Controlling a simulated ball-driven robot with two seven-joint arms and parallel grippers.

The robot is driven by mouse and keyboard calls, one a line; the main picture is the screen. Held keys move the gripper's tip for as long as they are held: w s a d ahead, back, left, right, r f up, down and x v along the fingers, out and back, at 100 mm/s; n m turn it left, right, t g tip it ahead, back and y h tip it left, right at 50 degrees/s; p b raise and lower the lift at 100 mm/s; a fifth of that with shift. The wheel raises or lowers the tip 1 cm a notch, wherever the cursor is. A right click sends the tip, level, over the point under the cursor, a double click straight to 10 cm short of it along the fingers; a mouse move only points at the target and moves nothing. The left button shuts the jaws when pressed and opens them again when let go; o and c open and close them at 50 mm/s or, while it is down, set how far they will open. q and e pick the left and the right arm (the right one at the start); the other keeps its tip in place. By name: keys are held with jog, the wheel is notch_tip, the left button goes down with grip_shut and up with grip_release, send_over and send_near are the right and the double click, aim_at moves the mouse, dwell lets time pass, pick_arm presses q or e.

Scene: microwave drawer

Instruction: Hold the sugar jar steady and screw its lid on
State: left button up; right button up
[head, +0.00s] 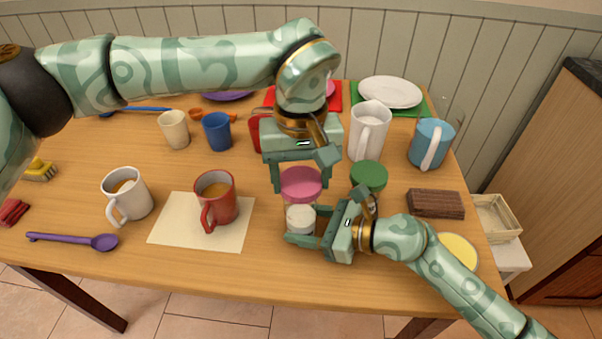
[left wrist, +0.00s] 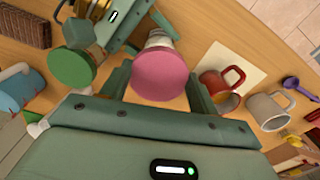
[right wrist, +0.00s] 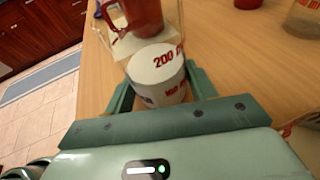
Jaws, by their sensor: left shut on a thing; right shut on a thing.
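The sugar jar (head: 300,221) is a small white jar near the table's front edge. It also shows with red lettering in the right wrist view (right wrist: 157,75). My right gripper (head: 303,226) is shut on the jar from the right side. The pink lid (head: 301,184) is held by my left gripper (head: 302,178), which points down from above. In the left wrist view the lid (left wrist: 160,74) sits between the fingers and partly covers the jar (left wrist: 159,39). The lid is over the jar, but I cannot tell whether they touch. The jar's mouth is hidden.
A green-lidded jar (head: 368,176) stands just right and behind, with a brown block (head: 435,204) beyond. A red mug (head: 216,199) on a cream mat (head: 170,231) and a white mug (head: 127,194) stand left. A white pitcher (head: 368,131) stands behind.

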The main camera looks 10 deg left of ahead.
aim_at(301, 216)
pick_arm(q)
jog(key=shift+f, duration=1.95)
dwell(4.0)
pick_arm(e)
jog(key=shift+o, duration=1.1)
jog(key=c, duration=0.5)
pick_arm(q)
jog(key=o, duration=0.6)
pick_arm(e)
jog(key=c, duration=0.4)
pick_arm(q)
jog(key=o, duration=0.4)
pick_arm(e)
jog(key=shift+o, duration=0.2)
pick_arm(q)
jog(key=c, duration=1.2)
jog(key=shift+o, duration=0.2)
jog(key=m, duration=0.9)
jog(key=shift+s+d, duration=0.1)
jog(key=shift+d, duration=0.1)
pick_arm(e)
jog(key=shift+a, duration=0.1)
